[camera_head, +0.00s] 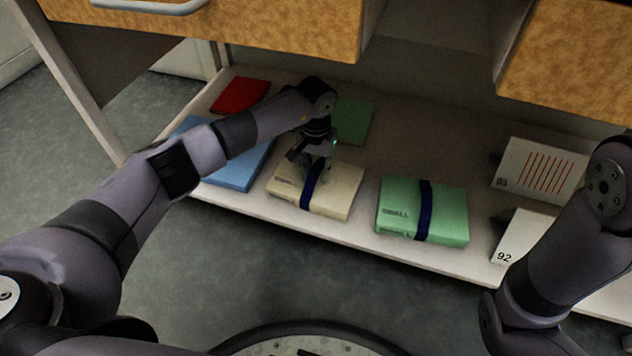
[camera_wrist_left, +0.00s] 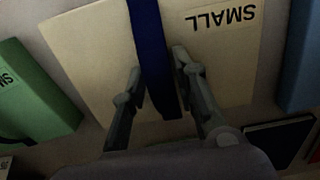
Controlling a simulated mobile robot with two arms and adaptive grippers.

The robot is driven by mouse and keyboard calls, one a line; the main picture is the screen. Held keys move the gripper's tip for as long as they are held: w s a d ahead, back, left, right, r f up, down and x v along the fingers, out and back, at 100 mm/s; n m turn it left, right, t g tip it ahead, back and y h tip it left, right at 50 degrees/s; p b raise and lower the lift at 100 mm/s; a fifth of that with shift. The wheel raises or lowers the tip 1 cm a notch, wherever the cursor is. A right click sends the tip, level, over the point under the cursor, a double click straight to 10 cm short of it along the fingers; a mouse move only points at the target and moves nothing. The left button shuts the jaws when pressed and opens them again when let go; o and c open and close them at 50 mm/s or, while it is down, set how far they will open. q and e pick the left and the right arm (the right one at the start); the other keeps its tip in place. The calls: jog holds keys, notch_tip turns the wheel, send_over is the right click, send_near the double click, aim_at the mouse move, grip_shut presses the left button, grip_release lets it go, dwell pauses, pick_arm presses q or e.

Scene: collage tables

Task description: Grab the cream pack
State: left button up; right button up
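The cream pack (camera_head: 339,190) lies on the low shelf, with a dark blue band (camera_head: 311,185) around its middle. My left gripper (camera_head: 316,170) is over its top, at the band. In the left wrist view the cream pack (camera_wrist_left: 222,70) fills the middle, with "SMALL" printed on it. There my left gripper's fingers (camera_wrist_left: 157,75) stand apart, one on each side of the blue band (camera_wrist_left: 152,50). I cannot tell whether they press on it. My right arm shows at the right, but its gripper is out of view.
A green pack (camera_head: 395,208) with a blue band lies to the right of the cream pack. A blue item (camera_head: 238,172) lies to the left, with a red item (camera_head: 240,95) and another green one (camera_head: 354,120) behind. White boxes (camera_head: 540,168) stand at the right. Wooden drawers overhang the shelf (camera_head: 350,228).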

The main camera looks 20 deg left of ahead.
pick_arm(q)
grip_shut()
dwell(0.5)
jog(key=shift+r, duration=0.1)
